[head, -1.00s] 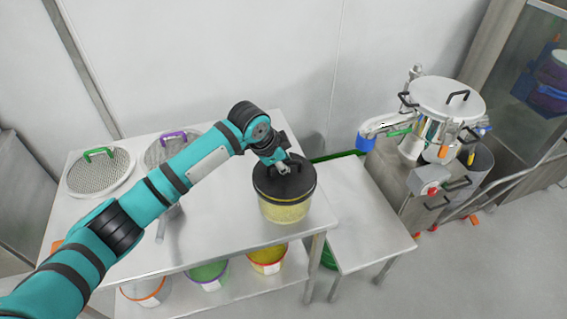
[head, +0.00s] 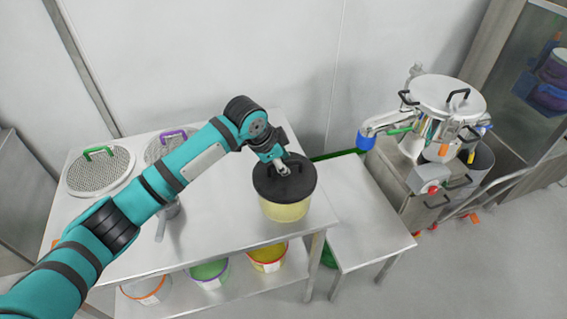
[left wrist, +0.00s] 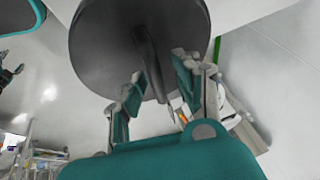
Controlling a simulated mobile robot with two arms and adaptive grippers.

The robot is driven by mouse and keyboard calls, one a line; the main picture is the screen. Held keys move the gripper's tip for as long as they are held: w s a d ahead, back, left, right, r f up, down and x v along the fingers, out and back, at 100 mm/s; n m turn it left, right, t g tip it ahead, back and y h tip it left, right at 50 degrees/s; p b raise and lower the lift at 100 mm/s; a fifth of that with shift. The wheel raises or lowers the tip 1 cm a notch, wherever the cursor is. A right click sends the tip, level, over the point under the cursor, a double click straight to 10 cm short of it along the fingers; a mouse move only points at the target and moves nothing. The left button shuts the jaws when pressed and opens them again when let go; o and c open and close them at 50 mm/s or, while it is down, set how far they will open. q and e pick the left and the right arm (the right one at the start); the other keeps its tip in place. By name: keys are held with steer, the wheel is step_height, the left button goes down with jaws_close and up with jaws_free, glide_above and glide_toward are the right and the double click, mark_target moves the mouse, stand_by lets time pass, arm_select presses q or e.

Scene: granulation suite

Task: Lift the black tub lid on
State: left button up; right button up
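The black tub lid (head: 268,186) is a round disc with a raised bar handle. It lies over the pale yellow tub (head: 286,212) near the right end of the steel table; I see no clear gap between them from here. My left gripper (head: 281,167) is at the handle from above. In the left wrist view the lid (left wrist: 105,50) fills the top, and the fingers of my left gripper (left wrist: 157,90) stand apart with the handle (left wrist: 150,62) between them. A small dark shape at that view's left edge may be my right gripper (left wrist: 9,73); its fingers are unclear.
Two round mesh sieves, one with a green handle (head: 98,153) and one with a purple handle (head: 173,136), lie on the steel table (head: 225,243). Several tubs stand on its lower shelf. A lower bare table (head: 365,220) adjoins at right, before a lidded steel vessel (head: 440,95).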

arm_select(q)
steer(key=v, duration=1)
steer(key=shift+r, duration=0.25)
steer(key=shift+s+a, duration=0.1)
